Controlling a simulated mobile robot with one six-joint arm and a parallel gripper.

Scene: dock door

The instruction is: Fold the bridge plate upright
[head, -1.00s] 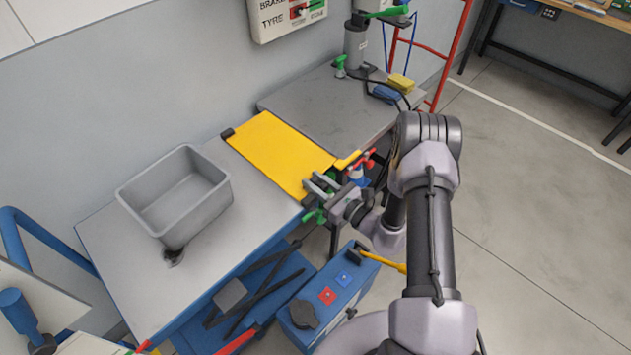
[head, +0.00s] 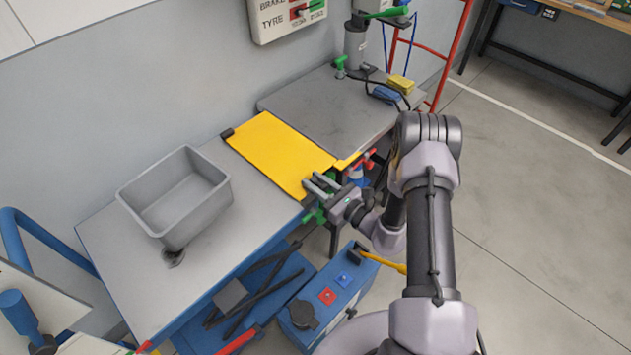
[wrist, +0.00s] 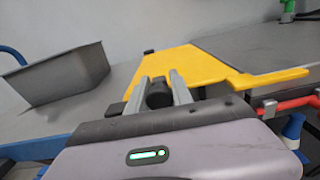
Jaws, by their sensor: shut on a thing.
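The yellow bridge plate (head: 272,148) lies flat between the left worktop and the grey right-hand worktop. A narrow yellow arm (head: 346,161) sticks out at its right front corner. In the wrist view the plate (wrist: 185,70) lies just beyond my fingers, with the arm reaching right. My gripper (head: 315,185) is at the plate's front edge. In the wrist view its two fingers (wrist: 158,90) are shut on a dark rounded knob (wrist: 158,95) at the plate's near edge. The fingers hide part of the knob, and how it joins the plate is not clear.
A grey bin (head: 178,195) stands on the left worktop (head: 125,255). A red-handled part (head: 370,158) is close right of my gripper. A blue box with buttons (head: 330,295) stands below. A wall panel (head: 290,15) hangs behind. Open floor lies to the right.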

